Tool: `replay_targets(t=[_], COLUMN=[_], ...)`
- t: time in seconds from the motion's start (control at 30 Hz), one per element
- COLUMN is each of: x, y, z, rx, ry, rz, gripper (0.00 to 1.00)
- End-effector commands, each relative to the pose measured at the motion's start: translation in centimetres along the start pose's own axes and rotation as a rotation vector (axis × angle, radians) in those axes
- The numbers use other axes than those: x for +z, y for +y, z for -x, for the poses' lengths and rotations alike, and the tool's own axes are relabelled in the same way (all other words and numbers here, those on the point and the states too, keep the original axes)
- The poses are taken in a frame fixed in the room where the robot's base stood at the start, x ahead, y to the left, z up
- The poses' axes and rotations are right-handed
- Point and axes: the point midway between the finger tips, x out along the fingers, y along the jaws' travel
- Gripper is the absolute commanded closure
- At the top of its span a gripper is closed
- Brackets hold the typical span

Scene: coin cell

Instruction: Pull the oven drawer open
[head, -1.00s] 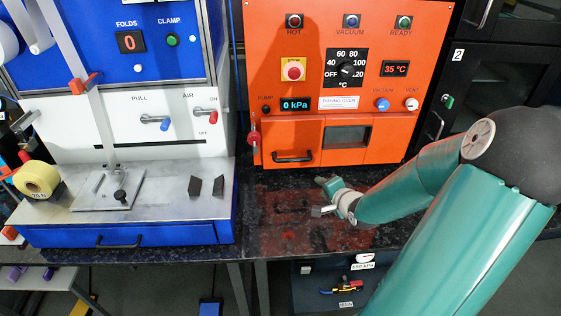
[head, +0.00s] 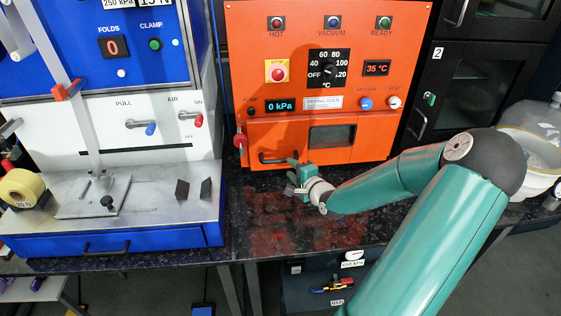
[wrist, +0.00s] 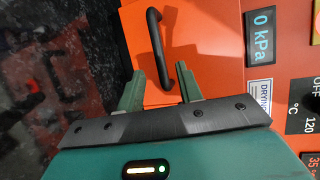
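The orange drying oven (head: 310,60) stands on the dark counter. Its drawer front (head: 275,138) looks shut, flush with the oven face. The black bar handle (head: 270,159) is on the drawer's lower left; my gripper hides its right part. My gripper (head: 292,172) is right at the handle in the head view. In the wrist view, my gripper (wrist: 160,70) is open, its two fingers apart, with the curved black handle (wrist: 156,40) just ahead and extending between them. One handle end lies close to the right finger. I cannot tell whether they touch.
A blue and white press machine (head: 140,130) stands left of the oven. A red knob (head: 240,140) sticks out at the oven's left edge. Black cabinets (head: 450,110) and a white bucket (head: 530,160) are at right. The counter (head: 290,220) before the oven is clear.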

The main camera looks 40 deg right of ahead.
Motion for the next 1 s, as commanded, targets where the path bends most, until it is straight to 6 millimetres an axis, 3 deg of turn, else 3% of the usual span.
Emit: replay_targets(t=[0.1,0.33,0.73,0.9,1.0], x=[0.2,0.4,0.3,0.3,0.3], y=[0.1,0.0,0.0,0.0,0.0], z=[-2.5,-6.2,-7.2,-7.2,-7.1], rx=[0.001,0.001,0.002,0.002,0.002], ry=[-0.004,-0.006,-0.004,-0.004,-0.004], rz=[-0.001,0.001,0.001,0.001,0.001], gripper=[0.64,0.64,0.64,0.96,1.00])
